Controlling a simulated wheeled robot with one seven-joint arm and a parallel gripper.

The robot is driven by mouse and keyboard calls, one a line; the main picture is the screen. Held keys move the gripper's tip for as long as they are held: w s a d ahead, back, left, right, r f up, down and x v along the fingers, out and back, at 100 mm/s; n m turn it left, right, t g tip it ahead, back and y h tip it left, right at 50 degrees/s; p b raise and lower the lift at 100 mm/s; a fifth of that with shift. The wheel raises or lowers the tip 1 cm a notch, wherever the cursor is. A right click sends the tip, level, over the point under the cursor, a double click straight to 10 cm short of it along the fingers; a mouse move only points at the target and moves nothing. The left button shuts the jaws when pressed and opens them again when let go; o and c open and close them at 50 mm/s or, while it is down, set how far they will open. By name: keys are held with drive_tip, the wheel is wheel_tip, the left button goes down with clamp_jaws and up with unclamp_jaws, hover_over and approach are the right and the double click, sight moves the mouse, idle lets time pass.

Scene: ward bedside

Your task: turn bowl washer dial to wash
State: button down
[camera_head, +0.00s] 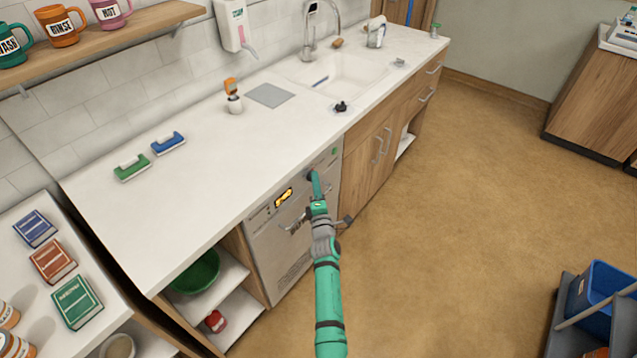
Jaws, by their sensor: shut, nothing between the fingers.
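The bowl washer (279,257) is a grey-fronted machine built in under the white counter. A small lit yellow display (284,197) and a green mark (334,152) show on its upper panel. My green arm reaches up from the bottom of the view. My gripper (313,174) is shut and empty, with its tip at the panel, right of the display. The dial is not clearly seen; the gripper tip covers the panel there. I cannot tell whether the tip touches the dial or where the dial points.
A washer handle (291,224) sticks out beside my wrist. The counter (213,180) overhangs just above. An open shelf with a green bowl (196,273) is at left, and a wooden cabinet (366,152) at right.

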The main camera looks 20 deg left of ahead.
drive_tip(key=shift+s+a+r, duration=0.2)
drive_tip(key=shift+a, duration=0.45)
drive_tip(key=shift+w+d+r, duration=0.1)
drive_tip(key=shift+w+d, duration=0.1)
drive_tip(key=shift+d, duration=0.15)
drive_tip(key=shift+d, duration=0.2)
